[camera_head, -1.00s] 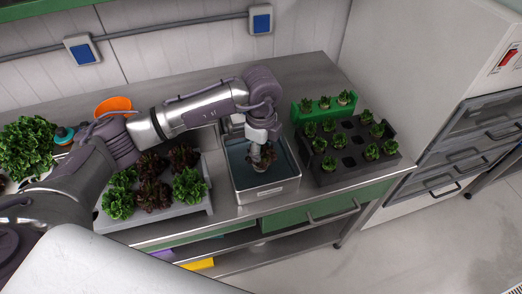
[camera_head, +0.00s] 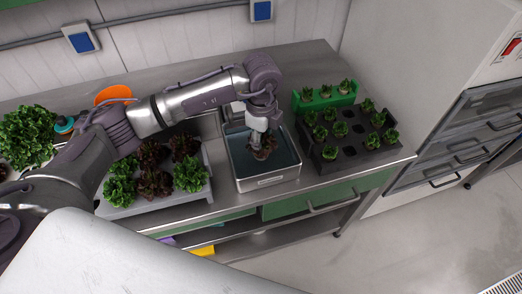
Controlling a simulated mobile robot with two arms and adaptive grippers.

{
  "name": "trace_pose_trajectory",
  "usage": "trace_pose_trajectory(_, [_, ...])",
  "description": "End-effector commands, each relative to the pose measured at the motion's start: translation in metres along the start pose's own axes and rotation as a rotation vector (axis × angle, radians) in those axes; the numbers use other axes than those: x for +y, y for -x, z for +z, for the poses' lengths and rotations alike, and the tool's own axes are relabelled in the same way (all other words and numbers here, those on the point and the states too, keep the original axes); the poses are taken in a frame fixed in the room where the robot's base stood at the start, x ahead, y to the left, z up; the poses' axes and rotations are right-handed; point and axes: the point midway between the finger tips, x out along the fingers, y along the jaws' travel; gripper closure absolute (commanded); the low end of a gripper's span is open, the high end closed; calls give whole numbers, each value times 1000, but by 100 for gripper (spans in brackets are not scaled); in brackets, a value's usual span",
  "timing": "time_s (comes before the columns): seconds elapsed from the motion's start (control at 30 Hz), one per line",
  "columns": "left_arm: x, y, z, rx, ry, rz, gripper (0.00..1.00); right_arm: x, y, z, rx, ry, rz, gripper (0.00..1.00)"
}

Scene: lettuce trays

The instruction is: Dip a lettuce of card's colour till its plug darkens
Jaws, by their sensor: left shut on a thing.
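My left gripper (camera_head: 260,136) is shut on a dark red-brown lettuce (camera_head: 263,150) over the open metal basin (camera_head: 268,181) of dark water. Its plug is hidden, and I cannot tell whether it touches the water. A grey tray (camera_head: 165,201) to the left of the basin holds green lettuces (camera_head: 189,176) and dark red lettuces (camera_head: 154,184). I cannot make out a colour card. My right gripper is not in view.
A black tray (camera_head: 374,160) of small green seedlings, with some empty holes, stands right of the basin. Behind it is a green holder (camera_head: 322,104) with seedlings. An orange bowl (camera_head: 113,93) and a large leafy green plant (camera_head: 27,137) are at the left.

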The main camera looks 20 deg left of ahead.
Motion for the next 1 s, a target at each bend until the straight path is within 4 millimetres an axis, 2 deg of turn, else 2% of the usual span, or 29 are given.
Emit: trace_pose_trajectory(1.0, [0,81,0,1,0,-1,89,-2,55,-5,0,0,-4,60])
